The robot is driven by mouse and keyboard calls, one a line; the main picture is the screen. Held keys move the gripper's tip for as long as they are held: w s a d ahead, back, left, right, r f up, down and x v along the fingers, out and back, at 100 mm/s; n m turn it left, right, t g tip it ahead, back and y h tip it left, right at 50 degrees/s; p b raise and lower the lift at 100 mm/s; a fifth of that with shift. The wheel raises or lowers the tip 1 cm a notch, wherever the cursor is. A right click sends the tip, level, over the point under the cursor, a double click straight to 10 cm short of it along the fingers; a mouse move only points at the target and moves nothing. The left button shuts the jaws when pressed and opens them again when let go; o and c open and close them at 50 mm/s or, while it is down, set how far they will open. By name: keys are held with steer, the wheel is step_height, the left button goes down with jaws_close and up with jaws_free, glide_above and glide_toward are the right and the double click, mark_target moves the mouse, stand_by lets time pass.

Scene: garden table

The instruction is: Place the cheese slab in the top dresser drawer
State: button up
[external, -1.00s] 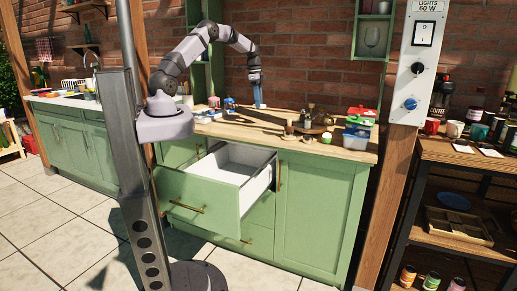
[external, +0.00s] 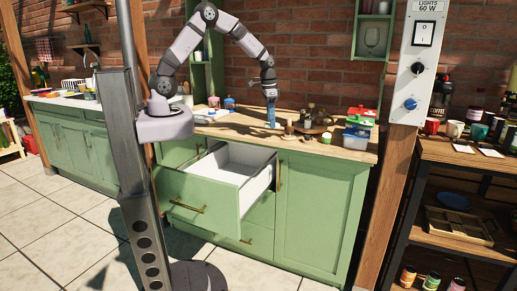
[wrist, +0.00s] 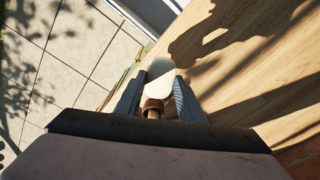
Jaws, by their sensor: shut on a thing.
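My gripper (external: 271,121) is over the wooden counter, pointing down, behind and to the right of the open drawer. I cannot make out the slab in the external view. The top dresser drawer (external: 186,200) is pulled out from the green dresser. The visible part of its white inside is empty.
The wooden countertop (external: 335,149) holds a round tray of bottles and jars, and stacked containers (external: 359,126) at its right end. Small items (external: 221,104) stand at the left. A metal post (external: 140,165) stands in front. Space above the drawer is clear.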

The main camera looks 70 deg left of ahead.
steer(key=s+d+f+n, duration=0.2)
steer(key=s+d+n, duration=0.1)
steer(key=s+d, duration=0.65)
steer(key=p, duration=0.6)
glide_above(245, 186)
steer(key=s+d, duration=0.3)
steer(key=s, duration=0.2)
step_height(245, 186, down, 7)
step_height(245, 186, down, 2)
steer(key=s+m, duration=0.1)
steer(key=m, duration=0.2)
steer(key=w+d+f+m+h, duration=0.1)
steer(key=w+d+f+m, duration=0.1)
steer(key=m, duration=0.4)
steer(key=shift+w+d+f+p, duration=0.2)
steer(key=shift+w+d+p, duration=0.25)
steer(key=shift+w+d, duration=0.55)
steer(key=shift+w+a, duration=0.1)
steer(key=shift+a, duration=0.05)
step_height(245, 186, down, 13)
steer(key=b, duration=1)
steer(key=shift+b, duration=0.35)
steer(key=shift+f+b, duration=1.15)
steer(key=shift+f, duration=1.35)
